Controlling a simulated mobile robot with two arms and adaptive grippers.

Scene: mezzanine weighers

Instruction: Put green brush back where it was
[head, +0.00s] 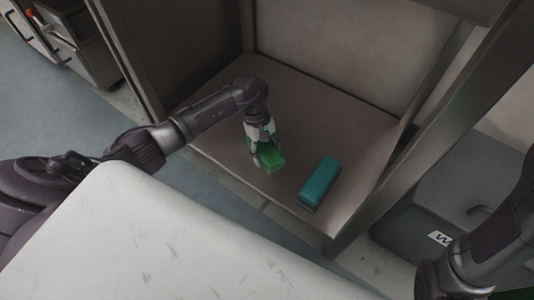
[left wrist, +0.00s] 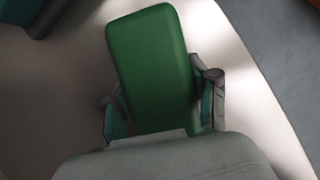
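The green brush (head: 271,158) is a small green block at the front of a brown shelf board (head: 320,112) in the head view. My left gripper (head: 262,150) reaches down to it from above. In the left wrist view the green brush (left wrist: 152,65) lies between the two fingers of my left gripper (left wrist: 163,105), which press close to its sides. Whether its underside touches the board is hidden. My right gripper does not show; only part of my right arm shows at the lower right.
A teal brush (head: 319,182) lies on the board to the right of the green one. The cabinet's side posts and back wall enclose the board. A dark grey box (head: 425,215) with a label stands outside at the right. Drawers (head: 68,38) stand at the upper left.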

